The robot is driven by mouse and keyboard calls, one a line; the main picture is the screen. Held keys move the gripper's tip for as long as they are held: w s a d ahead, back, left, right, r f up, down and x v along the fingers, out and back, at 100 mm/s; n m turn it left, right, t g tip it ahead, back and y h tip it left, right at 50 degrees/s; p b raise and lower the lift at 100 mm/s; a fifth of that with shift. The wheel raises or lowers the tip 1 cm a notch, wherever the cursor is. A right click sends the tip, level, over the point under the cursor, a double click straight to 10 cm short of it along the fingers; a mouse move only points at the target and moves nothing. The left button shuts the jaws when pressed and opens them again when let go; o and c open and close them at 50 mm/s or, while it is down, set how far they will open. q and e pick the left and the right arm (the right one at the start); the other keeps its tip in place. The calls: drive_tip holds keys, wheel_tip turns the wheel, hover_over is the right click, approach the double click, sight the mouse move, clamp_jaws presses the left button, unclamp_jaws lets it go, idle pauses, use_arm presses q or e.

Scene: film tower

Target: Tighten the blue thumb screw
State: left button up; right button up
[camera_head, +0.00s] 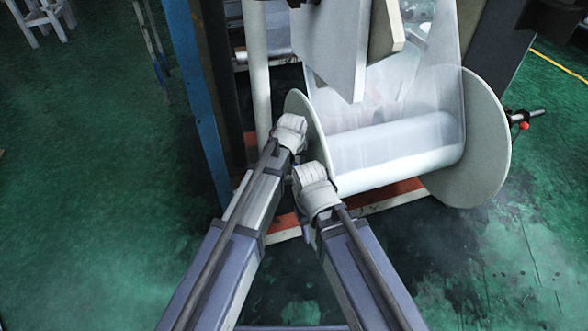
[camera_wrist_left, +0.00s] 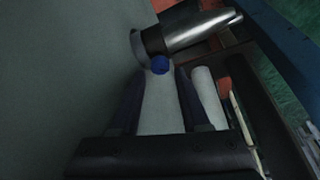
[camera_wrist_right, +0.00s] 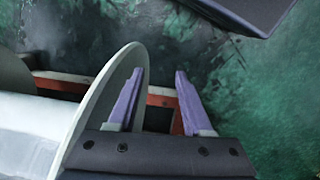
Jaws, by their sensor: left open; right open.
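The blue thumb screw (camera_wrist_left: 159,65) shows in the left wrist view as a small round knob, set at a dark collar (camera_wrist_left: 153,41) on a bright metal shaft (camera_wrist_left: 200,31). My left gripper (camera_wrist_left: 161,73) is open. The screw appears between its fingertips; I cannot tell whether they touch it. In the head view the screw is hidden near the roll's left disc (camera_head: 300,106). My right gripper (camera_wrist_right: 160,74) is open and empty. Its left finger appears close beside the disc's edge in the right wrist view.
A wide roll of clear film (camera_head: 395,150) lies between the left disc and a large right disc (camera_head: 478,140). A blue post (camera_head: 196,100) stands left of my arms. A red and white floor frame (camera_head: 385,196) runs below.

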use_arm(q)
drive_tip(key=b+x, duration=0.1)
drive_tip(key=x, duration=0.1)
drive_tip(key=shift+w+f+b, duration=0.1)
drive_tip(key=shift+f+b, duration=0.25)
drive_tip(key=shift+f, duration=0.05)
clamp_jaws()
